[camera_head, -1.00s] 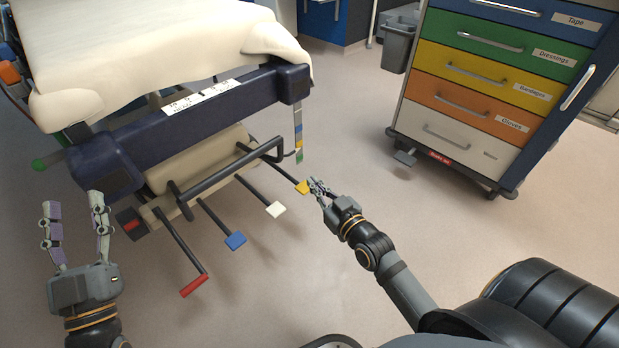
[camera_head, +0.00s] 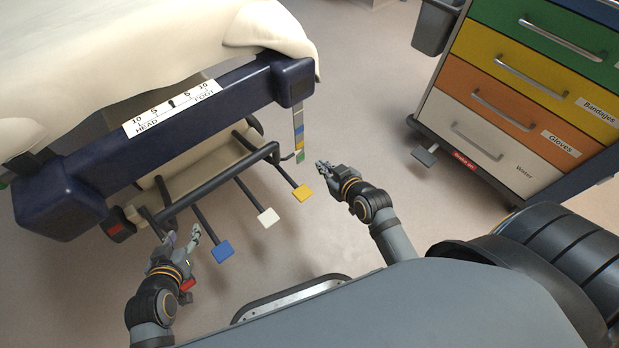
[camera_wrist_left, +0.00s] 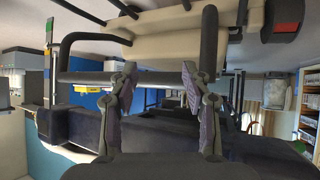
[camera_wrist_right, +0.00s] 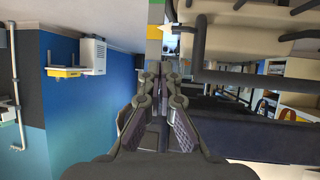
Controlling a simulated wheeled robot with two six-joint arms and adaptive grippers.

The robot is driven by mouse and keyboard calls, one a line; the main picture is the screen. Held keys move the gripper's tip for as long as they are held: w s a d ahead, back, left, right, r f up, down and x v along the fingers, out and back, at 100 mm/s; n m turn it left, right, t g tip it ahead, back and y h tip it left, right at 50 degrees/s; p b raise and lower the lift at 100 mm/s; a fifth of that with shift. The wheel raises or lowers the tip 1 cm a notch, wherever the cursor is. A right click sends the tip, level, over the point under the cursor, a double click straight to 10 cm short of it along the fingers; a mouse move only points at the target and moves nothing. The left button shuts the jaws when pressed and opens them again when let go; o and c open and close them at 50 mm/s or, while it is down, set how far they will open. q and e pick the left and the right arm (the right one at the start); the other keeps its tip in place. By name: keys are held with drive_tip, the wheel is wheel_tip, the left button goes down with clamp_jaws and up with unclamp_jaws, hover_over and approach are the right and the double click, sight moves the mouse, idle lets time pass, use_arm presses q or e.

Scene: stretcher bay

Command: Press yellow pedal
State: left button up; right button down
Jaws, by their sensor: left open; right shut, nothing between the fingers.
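The yellow pedal (camera_head: 302,193) sits at the end of a dark rod under the stretcher's end. It is the rightmost of a row of coloured pedals. My right gripper (camera_head: 322,165) is shut and empty, to the right of the yellow pedal and a little higher in the head view, apart from it. My left gripper (camera_head: 182,236) is open and empty near the red pedal (camera_head: 188,285), which my left arm partly hides. In the left wrist view its two fingers (camera_wrist_left: 158,80) stand wide apart, with a dark bar beyond.
The white pedal (camera_head: 268,217) and blue pedal (camera_head: 222,251) are left of the yellow one. A striped hanging strip (camera_head: 299,135) is just above it. A dark bar (camera_head: 220,182) crosses above the pedal rods. A drawer cart (camera_head: 510,100) stands right, with open floor between.

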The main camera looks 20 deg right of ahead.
use_arm(q)
drive_tip(key=s+f+g, duration=0.4)
drive_tip(key=s+f, duration=0.2)
drive_tip(key=s, duration=0.1)
drive_tip(key=shift+s+d+f+p, duration=0.25)
drive_tip(key=shift+d+f+p, duration=0.05)
drive_tip(key=shift+d, duration=0.15)
use_arm(e)
drive_tip(key=s+a+f+n+g, duration=0.1)
drive_tip(key=s+a+f+g, duration=0.1)
drive_tip(key=f, duration=0.5)
drive_tip(key=shift+s+g+y, duration=0.4)
drive_tip(key=shift+s+g, duration=0.3)
drive_tip(key=shift+g, duration=0.1)
